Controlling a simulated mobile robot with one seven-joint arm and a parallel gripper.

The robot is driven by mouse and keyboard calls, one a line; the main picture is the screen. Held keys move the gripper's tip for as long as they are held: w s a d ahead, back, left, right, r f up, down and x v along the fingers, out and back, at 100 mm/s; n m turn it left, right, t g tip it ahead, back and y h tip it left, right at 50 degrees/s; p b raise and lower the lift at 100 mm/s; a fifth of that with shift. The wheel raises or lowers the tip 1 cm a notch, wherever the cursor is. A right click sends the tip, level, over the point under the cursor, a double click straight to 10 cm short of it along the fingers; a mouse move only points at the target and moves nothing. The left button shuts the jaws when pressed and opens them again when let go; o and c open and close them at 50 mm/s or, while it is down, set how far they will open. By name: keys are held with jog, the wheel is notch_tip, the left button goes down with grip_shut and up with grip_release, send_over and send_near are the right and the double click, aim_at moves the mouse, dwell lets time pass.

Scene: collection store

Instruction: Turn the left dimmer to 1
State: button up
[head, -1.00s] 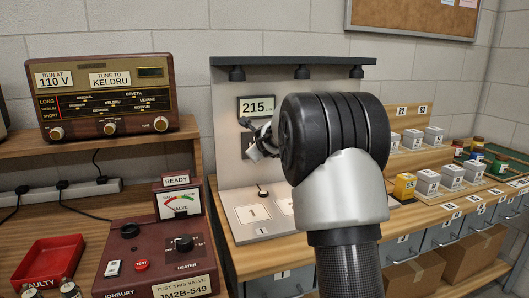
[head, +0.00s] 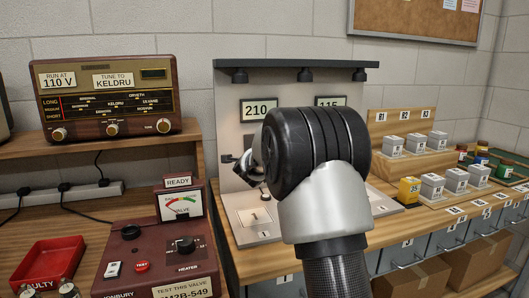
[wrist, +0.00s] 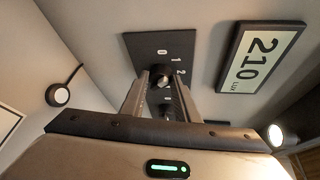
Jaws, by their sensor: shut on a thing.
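The left dimmer's dark plate (wrist: 143,43) is on the upright panel, with a black knob (wrist: 158,74) and marks that include 1 and 2. My gripper (wrist: 158,82) is shut on the knob, one finger on each side. The knob's pointer is too small to read. In the head view my gripper (head: 247,168) is at the panel, and my arm hides most of the dimmer. The left display (head: 259,109) reads 210; it also shows in the wrist view (wrist: 262,66), with the word LUX.
A second display (head: 329,102) reads 115, partly behind my arm. A white card marked 1 (head: 254,218) lies on the stand's base below. Lamps hang from the dark bar (head: 295,64) above. A tester (head: 150,255) and a radio (head: 105,95) stand at the left; small boxes (head: 432,186) stand at the right.

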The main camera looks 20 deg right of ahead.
jog(key=shift+f, duration=0.1)
dwell(0.4)
jog(key=o, duration=1)
jog(key=shift+d, duration=0.1)
jog(key=shift+o, duration=0.2)
jog(key=p+v, duration=0.1)
jog(key=v, duration=1.6)
jog(key=shift+s+p, duration=0.2)
jog(key=shift+p, duration=0.15)
